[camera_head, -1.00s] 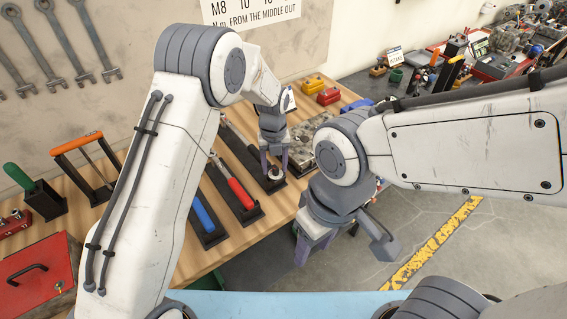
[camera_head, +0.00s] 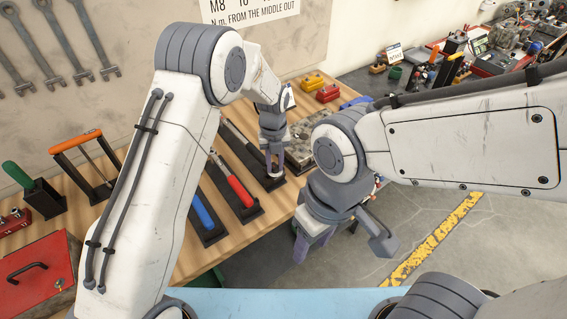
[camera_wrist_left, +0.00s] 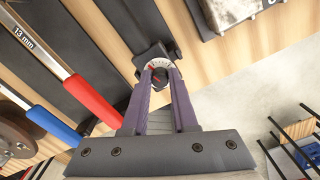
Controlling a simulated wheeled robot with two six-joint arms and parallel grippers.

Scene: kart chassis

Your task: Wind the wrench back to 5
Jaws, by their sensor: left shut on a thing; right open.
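My left gripper (camera_head: 274,172) is over the front end of a dark wrench lying in a black holder at the bench's front edge. In the left wrist view its two purple fingers (camera_wrist_left: 159,74) are shut on a dark knob (camera_wrist_left: 158,82). A white ring with scale marks (camera_wrist_left: 157,64) and a red mark show around the knob; the numbers are too small to read. The fingers hide part of the knob. My right gripper (camera_head: 340,240) is open and empty, in front of the bench, away from the wrench.
A red-handled wrench (camera_head: 240,192) and a blue-handled one (camera_head: 203,212) lie in black holders to the left. A grey metal block (camera_head: 300,150) sits right of my left gripper. A red toolbox (camera_head: 38,275) stands at the lower left. Open floor lies right of the bench.

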